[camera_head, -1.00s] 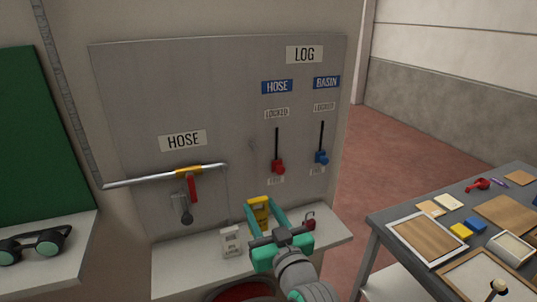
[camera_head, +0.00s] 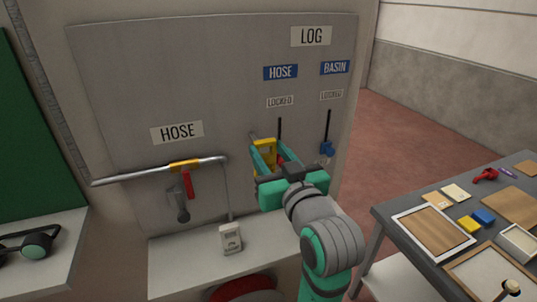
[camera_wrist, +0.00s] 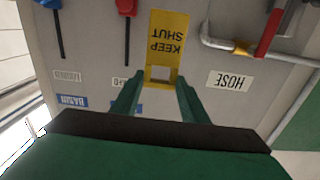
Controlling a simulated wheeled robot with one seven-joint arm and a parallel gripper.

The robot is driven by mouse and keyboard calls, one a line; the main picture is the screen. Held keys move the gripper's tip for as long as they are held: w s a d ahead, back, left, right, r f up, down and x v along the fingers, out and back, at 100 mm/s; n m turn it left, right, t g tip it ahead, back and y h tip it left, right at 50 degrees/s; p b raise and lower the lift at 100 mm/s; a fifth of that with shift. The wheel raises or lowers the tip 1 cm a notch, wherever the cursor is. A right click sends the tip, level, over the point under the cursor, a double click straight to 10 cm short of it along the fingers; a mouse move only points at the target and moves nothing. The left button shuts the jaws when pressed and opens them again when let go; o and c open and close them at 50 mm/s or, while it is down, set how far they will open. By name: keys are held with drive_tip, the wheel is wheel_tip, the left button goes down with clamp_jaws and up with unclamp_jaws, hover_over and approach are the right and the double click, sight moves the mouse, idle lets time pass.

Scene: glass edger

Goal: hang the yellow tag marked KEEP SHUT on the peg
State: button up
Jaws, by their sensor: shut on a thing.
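The yellow tag marked KEEP SHUT (camera_wrist: 168,38) is between the fingers of my gripper (camera_wrist: 158,84) in the wrist view, its lettering upside down there. It has a rectangular opening near the end at my fingers. In the head view, my gripper (camera_head: 266,150) is shut on the tag (camera_head: 264,158) in front of the grey panel, right of the HOSE label. The peg is not clearly visible. A small grey shape by the left fingertip in the head view may be the peg or part of the finger. I cannot tell whether the tag touches the panel.
The grey panel (camera_head: 120,90) carries a pipe (camera_head: 130,177) with a red-handled valve (camera_head: 188,186) at left. A blue slider knob (camera_head: 326,148) is at right. A white box (camera_head: 231,239) stands on the shelf (camera_head: 180,252) below. A cluttered table (camera_head: 382,212) stands at right.

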sight(251, 130)
drive_tip(key=shift+f+x, duration=0.15)
drive_tip(key=shift+x, duration=1.65)
drive_tip(key=shift+f+x, duration=0.2)
drive_tip(key=shift+x, duration=1.55)
drive_tip(key=shift+w+a+f, duration=0.3)
drive_tip(key=shift+w+f, duration=0.1)
drive_tip(key=shift+w, duration=0.15)
drive_tip(key=shift+f, duration=0.1)
drive_tip(key=o, duration=1.1)
